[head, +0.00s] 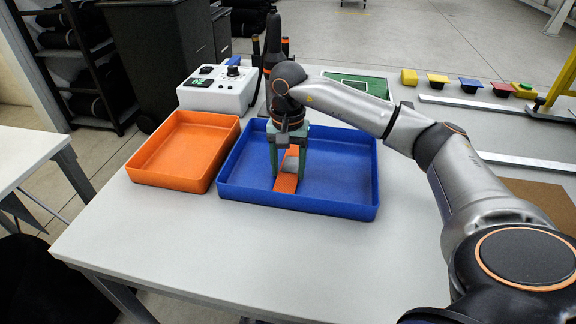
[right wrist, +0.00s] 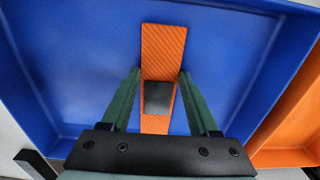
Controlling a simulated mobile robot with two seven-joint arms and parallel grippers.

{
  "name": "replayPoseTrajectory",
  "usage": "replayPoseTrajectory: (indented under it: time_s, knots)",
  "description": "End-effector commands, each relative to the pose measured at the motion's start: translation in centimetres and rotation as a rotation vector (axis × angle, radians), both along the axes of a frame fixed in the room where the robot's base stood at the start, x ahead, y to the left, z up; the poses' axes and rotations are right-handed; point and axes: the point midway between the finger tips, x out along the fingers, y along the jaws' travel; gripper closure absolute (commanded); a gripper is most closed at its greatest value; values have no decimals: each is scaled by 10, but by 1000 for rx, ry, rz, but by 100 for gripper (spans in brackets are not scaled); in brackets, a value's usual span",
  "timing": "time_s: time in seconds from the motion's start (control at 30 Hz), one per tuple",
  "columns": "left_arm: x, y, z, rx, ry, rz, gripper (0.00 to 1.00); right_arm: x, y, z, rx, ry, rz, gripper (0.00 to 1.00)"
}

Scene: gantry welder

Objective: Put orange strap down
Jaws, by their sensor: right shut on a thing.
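The orange strap (head: 286,183) is a ribbed orange strip with a block at its middle. The block looks pale in the head view and dark in the right wrist view. My right gripper (head: 288,172) points down inside the blue tray (head: 300,202) and is shut on the strap, with a green finger on each side of the block. In the right wrist view the strap (right wrist: 163,48) runs away between the fingers of the right gripper (right wrist: 158,98), over the blue floor. I cannot tell whether the strap touches the floor. My left gripper is not in view.
An orange tray (head: 187,152) stands left of the blue one and looks empty. A white control box (head: 217,90) stands behind them. A green panel (head: 358,84) and several coloured blocks lie at the back right. The table front (head: 210,245) is clear.

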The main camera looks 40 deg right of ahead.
Motion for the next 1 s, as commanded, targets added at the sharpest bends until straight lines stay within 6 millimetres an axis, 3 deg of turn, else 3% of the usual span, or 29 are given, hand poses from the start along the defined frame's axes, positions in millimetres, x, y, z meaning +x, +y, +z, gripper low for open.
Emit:
replayPoseTrajectory:
  time_s: [0.3, 0.33, 0.6, 0.87, 1.0]
  knots:
    - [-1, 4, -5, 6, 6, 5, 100, 0, 0, -3, 1, -1, 1, 92]
    - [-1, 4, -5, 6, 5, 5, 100, 0, 0, -3, 1, -1, 1, 38]
    - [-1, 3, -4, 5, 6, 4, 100, 0, 0, -2, 1, -1, 1, 9]
    - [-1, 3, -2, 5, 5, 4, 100, 0, 0, 0, 1, -1, 1, 9]
    - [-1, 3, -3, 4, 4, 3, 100, 1, 0, 13, 1, -4, 2, 9]
